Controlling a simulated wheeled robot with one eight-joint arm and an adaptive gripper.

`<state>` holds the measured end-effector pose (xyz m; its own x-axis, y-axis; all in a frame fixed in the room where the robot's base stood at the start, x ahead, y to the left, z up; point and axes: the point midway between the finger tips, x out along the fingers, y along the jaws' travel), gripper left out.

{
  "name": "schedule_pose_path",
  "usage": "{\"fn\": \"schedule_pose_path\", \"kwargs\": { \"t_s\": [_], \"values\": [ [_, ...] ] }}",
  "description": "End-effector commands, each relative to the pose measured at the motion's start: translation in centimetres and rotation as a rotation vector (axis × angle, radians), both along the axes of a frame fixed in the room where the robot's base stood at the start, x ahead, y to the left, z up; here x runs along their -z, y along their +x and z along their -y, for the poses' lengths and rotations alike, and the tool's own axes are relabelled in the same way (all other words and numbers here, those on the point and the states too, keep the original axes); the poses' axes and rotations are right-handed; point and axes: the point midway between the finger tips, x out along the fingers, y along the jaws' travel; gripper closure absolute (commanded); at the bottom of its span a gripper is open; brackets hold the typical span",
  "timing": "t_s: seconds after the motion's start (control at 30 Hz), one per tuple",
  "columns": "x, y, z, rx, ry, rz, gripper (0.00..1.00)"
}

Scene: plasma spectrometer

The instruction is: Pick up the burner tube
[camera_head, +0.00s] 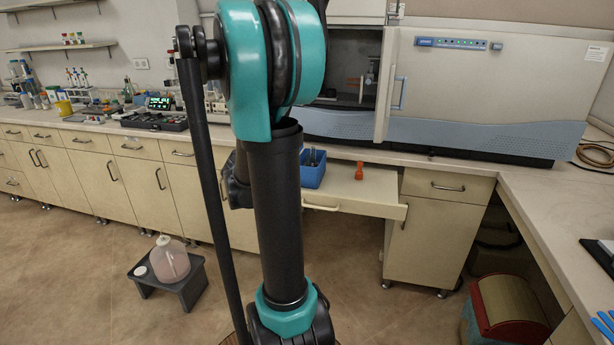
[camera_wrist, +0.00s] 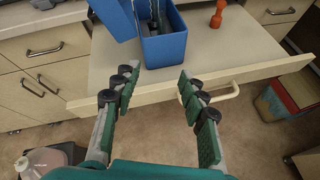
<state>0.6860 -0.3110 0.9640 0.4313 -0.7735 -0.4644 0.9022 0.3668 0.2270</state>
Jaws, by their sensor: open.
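An open blue box (camera_wrist: 163,52) stands on a pulled-out drawer board. It holds slim, clear and dark tube-like items (camera_wrist: 153,18), and I cannot tell which of them is the burner tube. The box also shows in the head view (camera_head: 312,176), with upright items in it. My gripper (camera_wrist: 158,76) is open and empty in the wrist view, its two fingers wide apart in front of the box and not touching it. In the head view my arm hides most of the gripper.
A small orange-red object (camera_wrist: 218,14) stands right of the box on the drawer board (camera_wrist: 225,50). A jug (camera_head: 168,260) stands on a low stool at left.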

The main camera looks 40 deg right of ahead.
Motion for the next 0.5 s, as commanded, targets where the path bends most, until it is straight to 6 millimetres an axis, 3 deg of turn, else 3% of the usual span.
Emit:
{"fn": "schedule_pose_path", "kwargs": {
  "t_s": [0.23,0.5],
  "values": [
    [-1.4,1.9,2.8,-0.08,-0.187,-0.16,0.57],
    [0.1,3.7,6.3,-0.081,-0.192,-0.166,0.57]
  ]
}}
